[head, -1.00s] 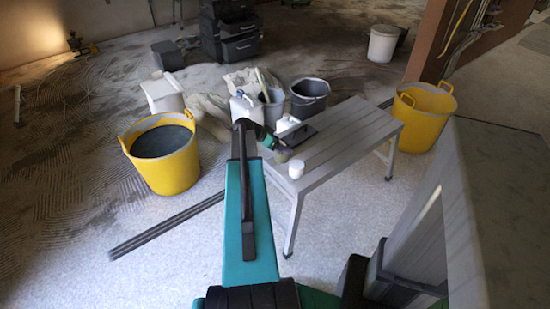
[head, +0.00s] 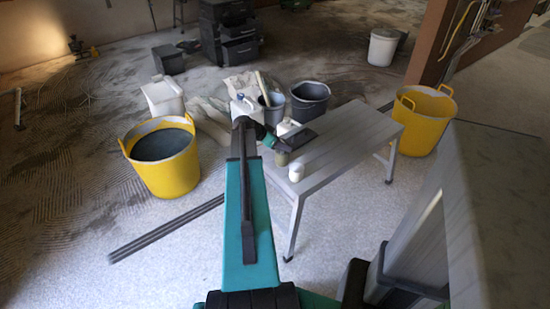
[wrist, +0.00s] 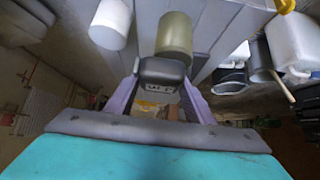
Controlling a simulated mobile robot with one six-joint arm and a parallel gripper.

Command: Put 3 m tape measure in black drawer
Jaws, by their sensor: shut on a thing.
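My gripper (wrist: 165,95) is shut on a dark grey block-like thing with pale lettering (wrist: 160,73), which I take to be the 3 m tape measure. The wrist view shows it between the two purple fingers, close to an olive jar (wrist: 174,35). I cannot tell whether it touches the bench. In the head view my gripper (head: 280,147) is at the left edge of the grey bench (head: 345,140), and the tape measure cannot be made out. A black drawer cabinet (head: 230,32) stands far off at the back. Its lower drawer (head: 241,50) seems to stick out.
A white jar (head: 296,171) stands near the bench's left edge, beside the olive jar (head: 282,158). Behind are a white jug (head: 243,107) and grey buckets (head: 310,98). Yellow tubs (head: 162,160) (head: 424,120) flank the bench.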

